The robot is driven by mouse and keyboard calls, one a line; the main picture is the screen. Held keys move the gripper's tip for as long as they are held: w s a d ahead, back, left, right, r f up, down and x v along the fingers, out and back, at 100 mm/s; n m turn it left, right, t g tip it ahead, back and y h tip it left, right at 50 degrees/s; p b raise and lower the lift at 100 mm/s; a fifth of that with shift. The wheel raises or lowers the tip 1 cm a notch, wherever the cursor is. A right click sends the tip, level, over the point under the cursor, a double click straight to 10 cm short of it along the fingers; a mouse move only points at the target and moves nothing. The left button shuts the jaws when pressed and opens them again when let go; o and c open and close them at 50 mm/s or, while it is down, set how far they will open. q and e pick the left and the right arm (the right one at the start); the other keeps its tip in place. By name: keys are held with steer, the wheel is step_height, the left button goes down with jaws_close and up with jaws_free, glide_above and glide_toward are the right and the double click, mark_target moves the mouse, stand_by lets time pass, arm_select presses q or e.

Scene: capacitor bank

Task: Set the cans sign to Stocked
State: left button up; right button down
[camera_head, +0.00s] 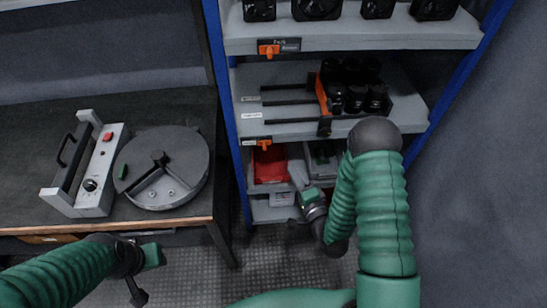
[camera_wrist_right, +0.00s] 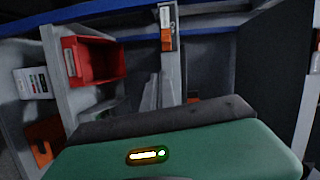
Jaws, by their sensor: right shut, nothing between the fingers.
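A sign strip with an orange slider (camera_head: 264,145) sits on the front edge of the middle shelf, at its left end, below the black cans (camera_head: 357,98). Its lettering is too small to read, so I cannot confirm it as the cans sign. A strip with an orange slider also shows at the top of the right wrist view (camera_wrist_right: 166,40). My right gripper (camera_head: 300,182) is shut and empty, below that shelf edge, in front of the lower bins. My left gripper (camera_head: 144,277) is low at the left, away from the shelves; its finger gap is unclear.
Another sign with an orange slider (camera_head: 269,49) is on the upper shelf edge. A red bin (camera_head: 268,165) stands below the middle shelf. Blue uprights (camera_head: 223,80) frame the rack. A bench (camera_head: 30,217) at the left holds a grey device (camera_head: 90,165) and a round lid (camera_head: 170,160).

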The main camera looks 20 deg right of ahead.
steer(key=shift+s+d+r+m+t+h, duration=0.1)
steer(key=shift+s+d+m+t+h, duration=0.15)
steer(key=shift+m, duration=0.25)
steer(key=shift+s+d+r+m+t+h, duration=0.1)
steer(key=shift+s+m+t+h, duration=0.05)
steer(key=shift+s+m+t, duration=0.3)
steer(key=shift+w, duration=0.25)
glide_toward(269, 143)
steer(key=w+d, duration=0.4)
steer(key=w+a, duration=0.2)
steer(key=a, duration=0.1)
steer(key=shift+a, duration=0.45)
